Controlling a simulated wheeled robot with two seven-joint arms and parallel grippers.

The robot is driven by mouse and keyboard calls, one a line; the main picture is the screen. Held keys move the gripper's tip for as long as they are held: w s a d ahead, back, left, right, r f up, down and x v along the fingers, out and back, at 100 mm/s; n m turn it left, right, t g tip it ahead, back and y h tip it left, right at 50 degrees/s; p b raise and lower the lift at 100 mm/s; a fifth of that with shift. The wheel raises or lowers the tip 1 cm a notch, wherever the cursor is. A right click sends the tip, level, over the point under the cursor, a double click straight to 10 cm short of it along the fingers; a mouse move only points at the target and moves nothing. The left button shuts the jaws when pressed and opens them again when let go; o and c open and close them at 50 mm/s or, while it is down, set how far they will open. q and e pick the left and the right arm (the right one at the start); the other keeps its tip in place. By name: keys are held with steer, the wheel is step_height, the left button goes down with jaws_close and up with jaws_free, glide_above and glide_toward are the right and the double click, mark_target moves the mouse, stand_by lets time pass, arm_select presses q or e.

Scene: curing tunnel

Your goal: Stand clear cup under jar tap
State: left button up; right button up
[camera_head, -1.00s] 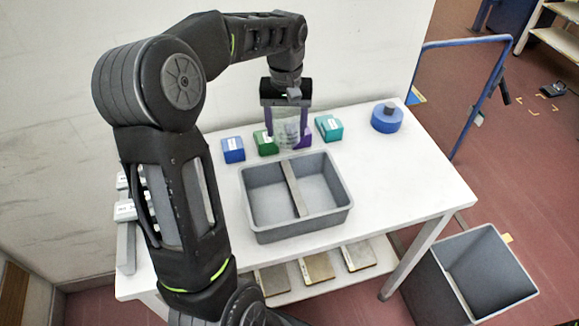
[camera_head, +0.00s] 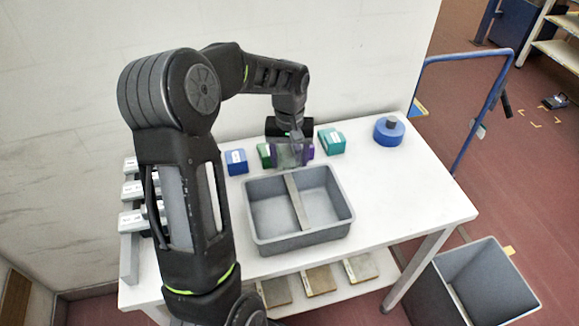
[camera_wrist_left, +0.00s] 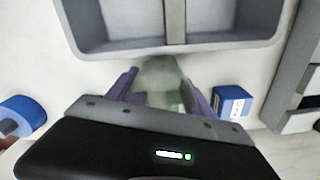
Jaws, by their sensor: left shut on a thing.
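My left gripper (camera_head: 291,155) is shut on the clear cup (camera_head: 287,157), low over the white table behind the grey divided bin. In the left wrist view the see-through cup (camera_wrist_left: 160,76) shows between the purple fingers of the gripper (camera_wrist_left: 158,88). The cup looks roughly upright, and I cannot tell whether its base touches the table. I cannot make out a jar with a tap in either view. My right gripper is not in view.
The grey divided bin (camera_head: 258,221) stands just in front of the cup. A blue box (camera_head: 236,162), a green box (camera_head: 264,153) and a teal box (camera_head: 332,141) line the back. A blue round container (camera_head: 389,131) stands at the right.

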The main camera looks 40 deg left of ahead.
mark_target(290, 168)
arm_select(q)
steer(key=shift+f, duration=1.55)
steer(key=shift+f, duration=0.15)
steer(key=o, duration=1.3)
step_height(290, 168, up, 12)
steer(key=shift+r+b, duration=0.15)
steer(key=shift+b, duration=0.3)
steer(key=shift+o, duration=0.3)
